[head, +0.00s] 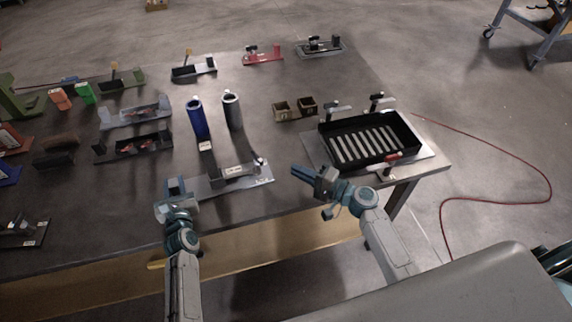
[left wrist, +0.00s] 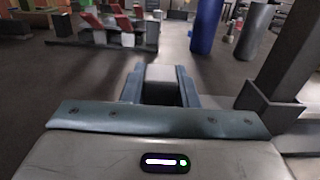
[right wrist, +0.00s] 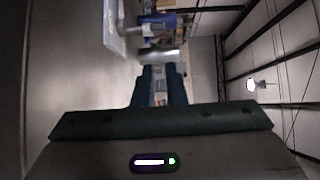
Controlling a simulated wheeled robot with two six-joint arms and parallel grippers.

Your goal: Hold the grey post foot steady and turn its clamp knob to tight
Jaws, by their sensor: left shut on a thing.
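The grey post foot (head: 200,187) is a long light-grey plate near the table's front edge, with a dark upright part (head: 235,172) on it. A small pale fitting that looks like the clamp knob (head: 262,163) is at its right end. My left gripper (head: 174,188) is at the foot's left end, its fingers around a grey block (left wrist: 160,75) in the left wrist view. My right gripper (head: 300,171) is right of the foot, fingers pointing left and apart from it. In the right wrist view a narrow empty gap shows between its fingers, with a silvery rounded thing (right wrist: 160,56) beyond.
A blue cylinder (head: 197,118) and a dark grey cylinder (head: 232,112) stand behind the foot. A black ribbed tray (head: 415,147) on a plate is at the right. Several fixtures crowd the left and back. Bare table lies between the foot and the small brown blocks (head: 281,109).

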